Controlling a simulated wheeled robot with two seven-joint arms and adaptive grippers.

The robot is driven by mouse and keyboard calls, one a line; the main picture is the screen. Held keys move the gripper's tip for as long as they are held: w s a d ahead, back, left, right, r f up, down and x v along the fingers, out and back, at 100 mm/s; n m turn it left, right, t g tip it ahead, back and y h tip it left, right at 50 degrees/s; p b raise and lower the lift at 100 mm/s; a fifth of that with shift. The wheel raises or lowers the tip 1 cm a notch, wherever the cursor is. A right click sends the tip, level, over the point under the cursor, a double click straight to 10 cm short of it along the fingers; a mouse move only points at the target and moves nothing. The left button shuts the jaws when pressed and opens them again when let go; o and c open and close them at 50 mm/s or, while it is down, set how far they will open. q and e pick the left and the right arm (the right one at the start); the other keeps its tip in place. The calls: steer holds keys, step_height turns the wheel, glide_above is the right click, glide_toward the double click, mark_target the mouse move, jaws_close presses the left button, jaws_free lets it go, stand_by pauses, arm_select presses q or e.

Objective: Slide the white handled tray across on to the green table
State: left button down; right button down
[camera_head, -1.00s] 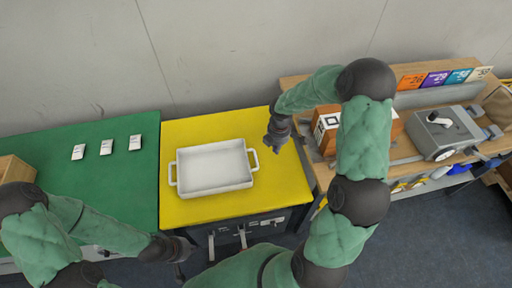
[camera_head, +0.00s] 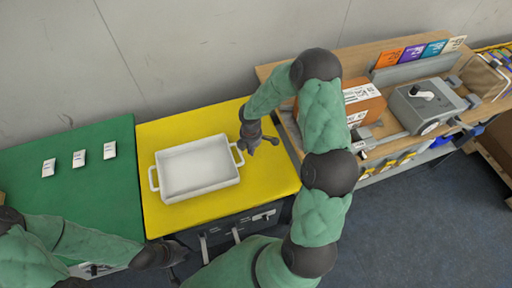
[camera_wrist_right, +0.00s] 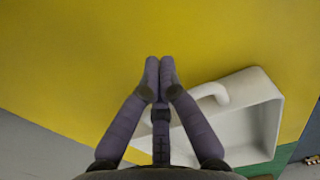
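The white handled tray (camera_head: 197,170) lies empty on the yellow table (camera_head: 180,218), near its left edge, with a handle at each end. The green table (camera_head: 90,198) adjoins on the left. My right gripper (camera_head: 270,142) is just to the right of the tray's right handle (camera_head: 238,153), above the yellow top. In the right wrist view its fingertips (camera_wrist_right: 160,65) are together with nothing between them, beside the white handle (camera_wrist_right: 210,92). Contact cannot be told. My left gripper (camera_head: 178,254) is by the yellow table's front edge; its fingers are too unclear to judge.
Several small white cards (camera_head: 80,158) lie at the back of the green table; its middle is clear. On the right, a wooden bench (camera_head: 290,128) carries a cardboard box (camera_head: 364,102) and a grey machine (camera_head: 424,106). A wall is behind.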

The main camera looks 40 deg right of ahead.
arm_select(q)
steer(key=shift+f, duration=0.25)
arm_select(e)
steer(key=shift+w+a, duration=0.15)
steer(key=shift+a, duration=0.8)
